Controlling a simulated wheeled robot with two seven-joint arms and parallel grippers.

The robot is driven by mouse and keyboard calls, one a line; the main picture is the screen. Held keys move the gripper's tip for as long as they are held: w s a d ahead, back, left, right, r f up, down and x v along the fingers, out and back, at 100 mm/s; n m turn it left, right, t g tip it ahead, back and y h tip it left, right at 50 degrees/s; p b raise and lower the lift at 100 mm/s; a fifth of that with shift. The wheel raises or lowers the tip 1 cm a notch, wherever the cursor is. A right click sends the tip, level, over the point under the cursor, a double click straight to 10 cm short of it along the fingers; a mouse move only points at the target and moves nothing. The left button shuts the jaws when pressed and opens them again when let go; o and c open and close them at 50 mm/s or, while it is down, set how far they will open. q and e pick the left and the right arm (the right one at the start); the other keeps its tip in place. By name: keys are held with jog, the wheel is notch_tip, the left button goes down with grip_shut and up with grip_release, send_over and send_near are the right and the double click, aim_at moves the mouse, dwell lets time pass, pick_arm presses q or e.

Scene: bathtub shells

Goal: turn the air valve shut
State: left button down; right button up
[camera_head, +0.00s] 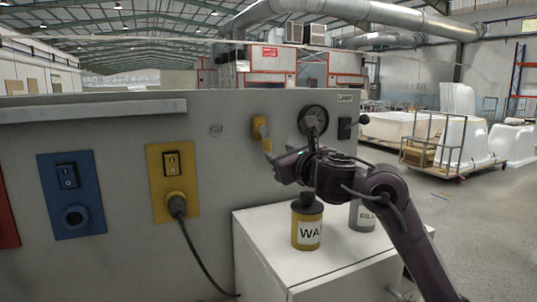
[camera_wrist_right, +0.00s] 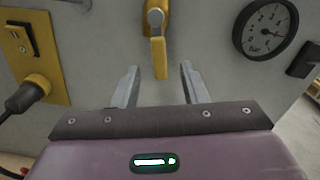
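The air valve (camera_head: 261,128) is a yellow fitting with a yellow lever on the grey wall panel, left of the round gauge. In the right wrist view its lever (camera_wrist_right: 158,58) hangs straight down from a grey hub. My right gripper (camera_head: 270,160) is in front of the panel, just below the valve. In the right wrist view the right gripper (camera_wrist_right: 159,82) is open, with one finger on each side of the lever's lower end. Neither finger appears to touch it; I cannot tell the depth between them. My left gripper is not in view.
A pressure gauge (camera_head: 313,119) and a black switch with a lever (camera_head: 345,128) are right of the valve. A plugged yellow socket panel (camera_head: 157,190) is left. Below my right arm, a yellow can (camera_head: 307,228) and a grey can (camera_head: 358,217) stand on a white cabinet (camera_head: 262,238).

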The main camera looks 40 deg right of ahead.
aim_at(267, 145)
jog(key=p+x, duration=0.1)
jog(key=x, duration=0.1)
jog(key=p+x, duration=0.1)
jog(key=x, duration=0.2)
jog(key=f+p+x, duration=0.1)
jog(key=x, duration=0.1)
jog(key=shift+w, duration=0.25)
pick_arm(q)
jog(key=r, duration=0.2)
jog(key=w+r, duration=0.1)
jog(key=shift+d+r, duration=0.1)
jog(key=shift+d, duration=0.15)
pick_arm(e)
grip_shut()
